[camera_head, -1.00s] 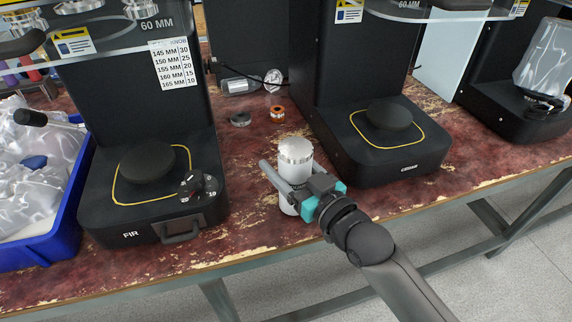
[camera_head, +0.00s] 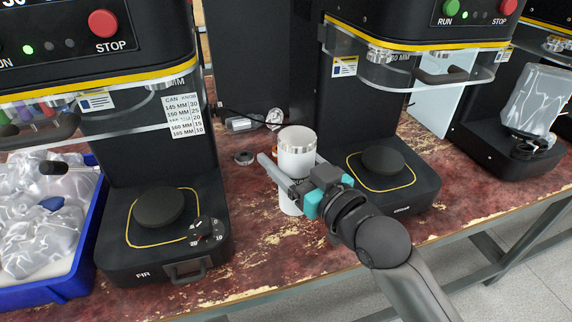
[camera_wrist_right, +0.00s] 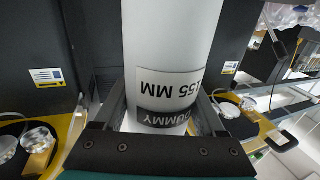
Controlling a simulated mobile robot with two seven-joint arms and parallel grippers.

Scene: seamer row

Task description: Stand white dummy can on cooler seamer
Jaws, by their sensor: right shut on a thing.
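The white dummy can (camera_head: 297,158), with a silver top rim, is upright in my right gripper (camera_head: 289,181), which is shut around its side. In the right wrist view its label (camera_wrist_right: 168,98) reads "DUMMY" and "155 MM", upside down in the picture. The can appears to be above the red worn bench, between two black seamers. The left seamer, marked FIR (camera_head: 117,238), has a round plate (camera_head: 158,207) and a dial. The right seamer (camera_head: 408,190) has an empty round plate (camera_head: 383,160); its name is too small to read surely. My left gripper is out of view.
A blue crate (camera_head: 88,245) with clear bags stands left. A can-to-knob chart (camera_head: 183,116) hangs on the left seamer. Clear guards overhang both plates. A dark ring (camera_head: 244,157) and a metal cylinder (camera_head: 240,124) lie behind the can. Another seamer (camera_head: 510,155) stands far right.

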